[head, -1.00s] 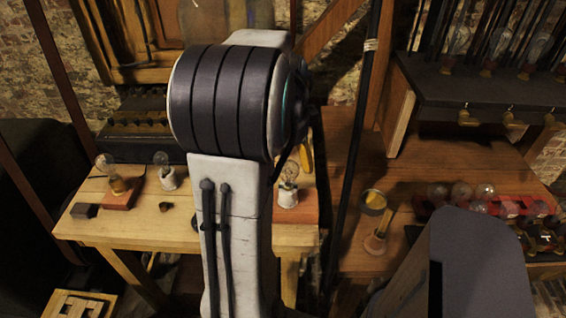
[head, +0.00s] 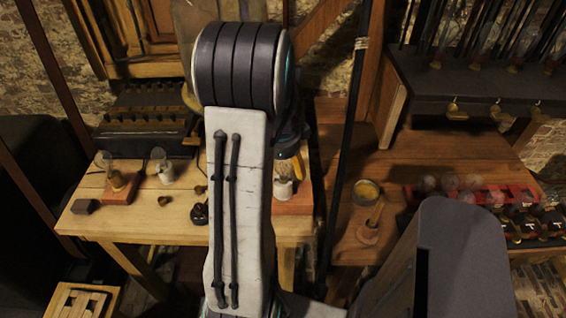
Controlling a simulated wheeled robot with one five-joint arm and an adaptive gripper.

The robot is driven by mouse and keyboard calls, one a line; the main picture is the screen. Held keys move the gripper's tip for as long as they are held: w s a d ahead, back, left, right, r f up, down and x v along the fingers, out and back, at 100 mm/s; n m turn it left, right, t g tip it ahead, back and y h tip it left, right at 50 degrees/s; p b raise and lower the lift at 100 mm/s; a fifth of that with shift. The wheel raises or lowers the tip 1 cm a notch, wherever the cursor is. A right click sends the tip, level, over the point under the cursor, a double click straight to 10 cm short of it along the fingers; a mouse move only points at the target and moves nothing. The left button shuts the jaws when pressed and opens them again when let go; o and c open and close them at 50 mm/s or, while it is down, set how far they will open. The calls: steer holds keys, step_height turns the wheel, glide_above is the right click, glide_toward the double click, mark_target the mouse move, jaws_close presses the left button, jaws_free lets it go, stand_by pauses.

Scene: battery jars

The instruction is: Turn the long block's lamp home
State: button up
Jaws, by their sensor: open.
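A reddish wooden block (head: 293,208) lies at the right end of the pale workbench, partly hidden behind my arm. A lamp with a pale base (head: 283,187) stands on it; its top is hidden. A second reddish block (head: 118,196) at the bench's left carries a glass lamp (head: 117,178), which looks upright. I cannot tell from this view which block is the long one or how far either lamp is turned. My gripper (head: 291,160) is open, mostly hidden behind my arm, just above the right-hand lamp. I cannot tell whether it touches the lamp.
A bulb in a white socket (head: 161,168), a small dark block (head: 85,207) and small dark pieces stand on the workbench (head: 150,228). A dark upright pole (head: 350,150) divides it from the right-hand bench, which holds a yellow-topped cup (head: 367,190) and a red rack (head: 493,196) of bulbs.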

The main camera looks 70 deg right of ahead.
steer(key=shift+c, duration=0.2)
steer(key=c, duration=1.2)
steer(key=o, duration=1.2)
steer(key=v, duration=1.2)
steer(key=shift+d, duration=0.1)
